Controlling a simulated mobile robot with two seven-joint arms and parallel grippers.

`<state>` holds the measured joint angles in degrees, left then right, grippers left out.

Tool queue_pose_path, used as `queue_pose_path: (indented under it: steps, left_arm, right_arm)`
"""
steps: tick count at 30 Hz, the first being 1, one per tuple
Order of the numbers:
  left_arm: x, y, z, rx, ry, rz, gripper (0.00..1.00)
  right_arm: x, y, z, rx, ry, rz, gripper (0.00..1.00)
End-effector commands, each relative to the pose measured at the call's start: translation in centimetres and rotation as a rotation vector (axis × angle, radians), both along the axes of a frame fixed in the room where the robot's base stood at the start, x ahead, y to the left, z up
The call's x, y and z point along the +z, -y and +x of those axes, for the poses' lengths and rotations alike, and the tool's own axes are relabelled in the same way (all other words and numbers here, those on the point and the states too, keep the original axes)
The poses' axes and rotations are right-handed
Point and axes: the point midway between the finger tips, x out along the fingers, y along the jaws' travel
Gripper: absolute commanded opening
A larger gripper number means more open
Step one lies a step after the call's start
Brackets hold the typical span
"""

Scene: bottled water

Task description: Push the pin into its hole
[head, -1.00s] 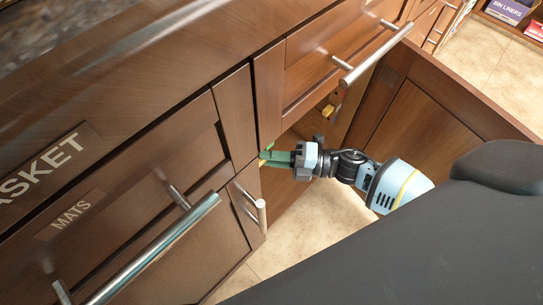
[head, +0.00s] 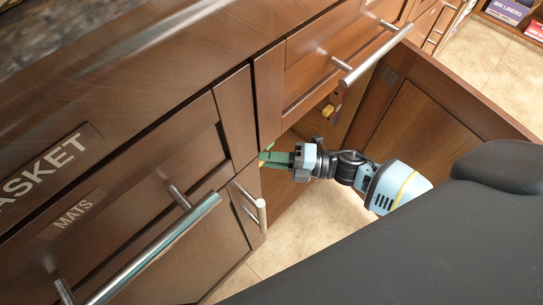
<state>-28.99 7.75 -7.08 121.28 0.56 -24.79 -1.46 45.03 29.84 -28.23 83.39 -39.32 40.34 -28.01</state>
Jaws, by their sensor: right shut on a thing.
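My right gripper (head: 264,156) reaches left into the open cabinet, below the drawer. Its green fingers are closed together at the cabinet's left side. A small yellow bit, which looks like the pin (head: 262,164), shows at the fingertips; most of it is hidden by the fingers and the cabinet frame. The hole cannot be made out there. A second yellow piece (head: 327,110) sits further right on the inner cabinet wall, apart from the gripper. My left gripper is not in view.
The cabinet door (head: 430,125) stands open at the right. A drawer handle (head: 375,55) juts out above my right arm. Another bar handle (head: 150,255) and a short handle (head: 262,215) are at the left. Tiled floor (head: 310,225) shows below.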

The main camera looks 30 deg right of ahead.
Motion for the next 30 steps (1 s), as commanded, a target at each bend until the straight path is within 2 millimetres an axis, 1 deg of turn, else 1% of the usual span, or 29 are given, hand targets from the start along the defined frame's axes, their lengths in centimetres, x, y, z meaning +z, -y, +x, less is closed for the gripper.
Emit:
queue_pose_path:
  steps: [29,30]
  left_arm:
    - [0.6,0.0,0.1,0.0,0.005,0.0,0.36]
    - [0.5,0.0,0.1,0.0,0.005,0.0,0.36]
  right_arm:
    - [0.1,-2.0,-0.7,0.0,0.001,0.001,0.0]
    - [0.0,-2.0,-0.7,0.0,0.001,0.001,0.21]
